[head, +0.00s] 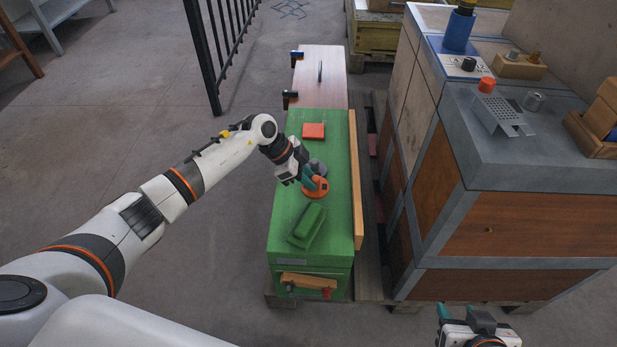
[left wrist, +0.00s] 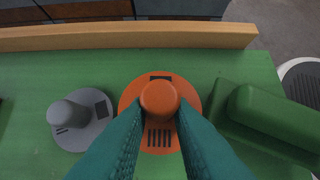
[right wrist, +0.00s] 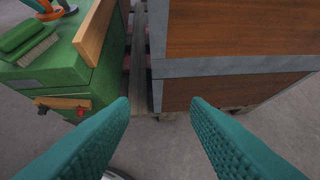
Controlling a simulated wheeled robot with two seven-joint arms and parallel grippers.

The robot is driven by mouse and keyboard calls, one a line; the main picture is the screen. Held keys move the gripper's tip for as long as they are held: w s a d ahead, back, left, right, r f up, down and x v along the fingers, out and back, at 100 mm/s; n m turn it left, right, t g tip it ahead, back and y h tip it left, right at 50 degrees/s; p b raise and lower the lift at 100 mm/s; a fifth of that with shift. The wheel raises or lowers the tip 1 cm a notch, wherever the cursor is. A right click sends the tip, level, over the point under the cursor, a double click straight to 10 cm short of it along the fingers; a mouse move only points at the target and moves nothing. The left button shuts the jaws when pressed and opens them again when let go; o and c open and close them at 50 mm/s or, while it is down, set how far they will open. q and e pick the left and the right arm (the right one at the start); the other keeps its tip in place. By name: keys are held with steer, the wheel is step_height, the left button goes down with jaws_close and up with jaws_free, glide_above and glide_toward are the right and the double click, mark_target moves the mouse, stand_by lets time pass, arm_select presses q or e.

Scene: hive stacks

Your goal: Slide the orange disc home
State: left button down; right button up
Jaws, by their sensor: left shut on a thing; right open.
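The orange disc (head: 318,188) lies on the green hive top (head: 335,229), with a round orange knob (left wrist: 160,99) in its middle. It has dark slots on its face. My left gripper (head: 308,180) is shut on the knob, its teal fingers on either side in the left wrist view. A grey disc (left wrist: 83,126) with its own knob lies left of the orange disc in the left wrist view, apart or nearly touching. My right gripper (right wrist: 160,108) is open and empty, low at the right of the head view and off to the side of the hive.
A green brush (head: 307,225) lies nearer on the hive top. A red square (head: 313,131) lies farther back. A wooden strip (head: 356,180) runs along the right edge. A tall wood-and-grey cabinet (head: 530,225) stands to the right.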

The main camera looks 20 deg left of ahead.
arm_select(q)
steer(key=shift+r+p, duration=0.75)
steer(key=shift+p, duration=0.05)
steer(key=shift+r+p, duration=0.6)
steer(key=shift+p, duration=0.1)
arm_select(e)
steer(key=s+d+f+g+h, duration=0.1)
steer(key=s+d+g, duration=0.1)
steer(key=s+g, duration=0.3)
steer(key=shift+s+d+f, duration=0.35)
steer(key=shift+s+f, duration=0.05)
steer(key=shift+s, duration=1.3)
